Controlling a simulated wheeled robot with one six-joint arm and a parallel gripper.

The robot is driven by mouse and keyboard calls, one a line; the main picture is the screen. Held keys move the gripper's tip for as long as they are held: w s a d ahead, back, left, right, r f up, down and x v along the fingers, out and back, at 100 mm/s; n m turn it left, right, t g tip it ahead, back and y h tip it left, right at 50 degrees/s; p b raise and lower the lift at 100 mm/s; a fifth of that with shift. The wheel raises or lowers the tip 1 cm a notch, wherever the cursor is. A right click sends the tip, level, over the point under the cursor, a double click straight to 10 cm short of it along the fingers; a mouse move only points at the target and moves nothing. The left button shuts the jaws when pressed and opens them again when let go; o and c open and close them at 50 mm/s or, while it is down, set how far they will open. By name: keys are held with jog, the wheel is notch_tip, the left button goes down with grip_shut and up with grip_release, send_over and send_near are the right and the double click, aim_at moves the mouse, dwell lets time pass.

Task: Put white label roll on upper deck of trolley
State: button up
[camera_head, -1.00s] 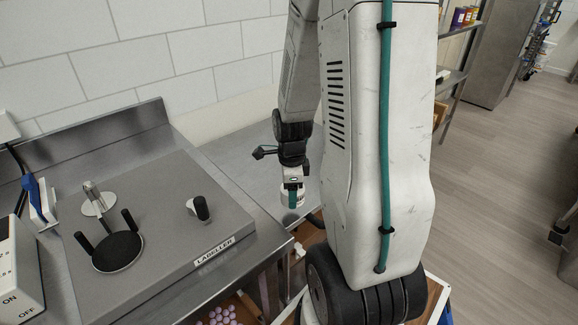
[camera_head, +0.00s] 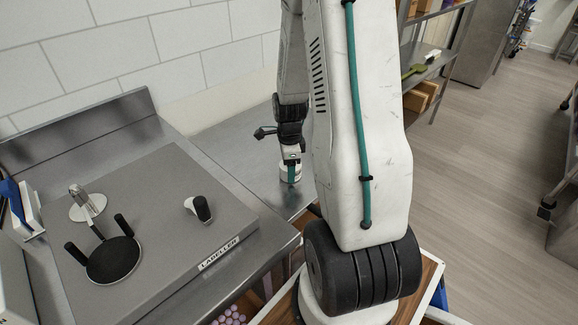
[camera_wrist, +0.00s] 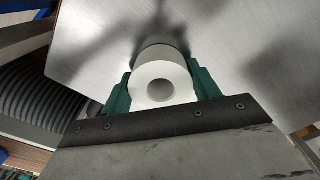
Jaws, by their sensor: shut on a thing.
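The white label roll (camera_wrist: 162,84) shows end-on in the wrist view, with a round hole in its middle. My gripper (camera_wrist: 161,91) is shut on it, one green finger on each side. In the head view my gripper (camera_head: 291,166) points down over the steel bench beside the labeller, and the roll (camera_head: 290,176) shows partly behind its fingers. I cannot tell whether the roll touches the bench. A steel frame with a castor (camera_head: 545,212) at the right edge may be the trolley; its upper deck is mostly out of view.
A tiled wall is behind. Steel shelving (camera_head: 430,65) with boxes stands at the back right. Open floor (camera_head: 470,170) lies to the right.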

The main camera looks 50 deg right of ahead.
jog(key=shift+f, duration=0.1)
jog(key=o, duration=1.4)
notch_tip(320, 180, up, 12)
jog(key=s+a+r+n, duration=0.4)
jog(key=a+r+n, duration=0.7)
jog(key=a, duration=0.3)
jog(key=s+a+r+n, duration=0.1)
jog(key=s+a+n, duration=0.2)
jog(key=s+n, duration=0.1)
jog(key=s+a+r+n, duration=0.2)
jog(key=s+a+n, duration=0.2)
jog(key=n, duration=0.2)
jog(key=s+a+r+n+t, duration=0.1)
jog(key=s+a+r+n, duration=0.1)
jog(key=s+a+n, duration=0.2)
jog(key=shift+r+n, duration=0.1)
jog(key=shift+n, duration=0.5)
